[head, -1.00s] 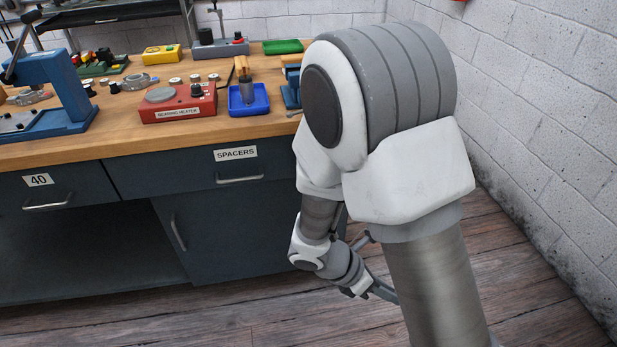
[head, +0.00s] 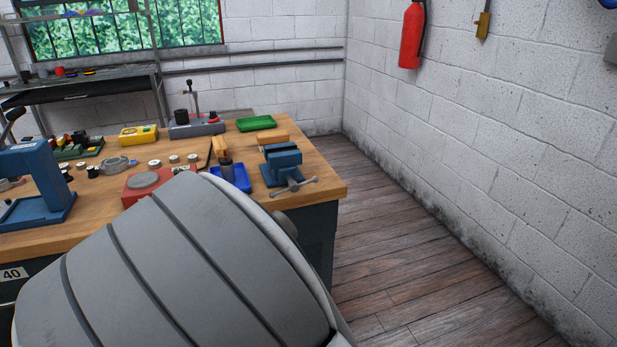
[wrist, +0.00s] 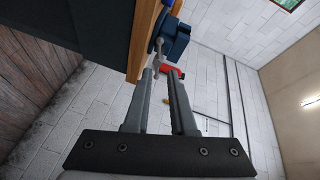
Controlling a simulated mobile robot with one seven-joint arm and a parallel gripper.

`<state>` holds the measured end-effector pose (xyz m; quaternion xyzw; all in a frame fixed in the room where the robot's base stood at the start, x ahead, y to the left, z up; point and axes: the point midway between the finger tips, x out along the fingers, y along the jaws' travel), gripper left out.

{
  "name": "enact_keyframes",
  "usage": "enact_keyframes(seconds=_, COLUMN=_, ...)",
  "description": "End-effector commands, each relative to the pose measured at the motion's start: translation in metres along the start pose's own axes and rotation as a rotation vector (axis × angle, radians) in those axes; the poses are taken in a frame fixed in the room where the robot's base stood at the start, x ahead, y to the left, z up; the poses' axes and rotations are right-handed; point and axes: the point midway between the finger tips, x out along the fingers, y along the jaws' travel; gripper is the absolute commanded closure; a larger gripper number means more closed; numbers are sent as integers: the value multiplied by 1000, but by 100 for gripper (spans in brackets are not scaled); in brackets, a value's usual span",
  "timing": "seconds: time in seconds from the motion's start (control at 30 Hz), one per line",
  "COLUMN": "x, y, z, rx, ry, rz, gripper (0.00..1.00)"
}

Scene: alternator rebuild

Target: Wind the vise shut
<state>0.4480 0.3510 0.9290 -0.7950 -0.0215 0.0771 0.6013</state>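The blue vise (head: 281,164) stands on the right end of the bench, near the front edge. Its grey screw handle (head: 294,187) sticks out at the front with its bar roughly level. I cannot tell how wide the jaws are apart. In the wrist view the vise (wrist: 177,36) and its handle (wrist: 157,54) show just beyond the fingertips. My gripper (wrist: 160,72) is open and empty, pointing toward the handle but apparently apart from it. In the head view my gripper is hidden behind my arm.
The wooden bench (head: 325,187) carries a blue tray (head: 238,178), a green tray (head: 256,122), a red bearing heater (head: 134,191) and a blue press (head: 38,180). A red extinguisher (head: 411,36) hangs on the right wall. The floor (head: 410,265) right of the bench is clear.

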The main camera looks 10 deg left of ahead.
Motion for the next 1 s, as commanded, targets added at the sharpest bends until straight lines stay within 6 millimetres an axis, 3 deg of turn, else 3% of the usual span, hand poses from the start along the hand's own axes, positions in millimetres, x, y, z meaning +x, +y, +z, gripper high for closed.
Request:
enact_keyframes(seconds=0.6, x=129, y=4, z=-2, rx=3, ry=6, rz=1, gripper=76)
enact_keyframes(seconds=0.8, x=154, y=3, z=-2, rx=4, ry=4, rz=2, gripper=76)
enact_keyframes(seconds=1.0, x=162, y=2, z=-2, rx=4, ry=4, rz=3, gripper=76)
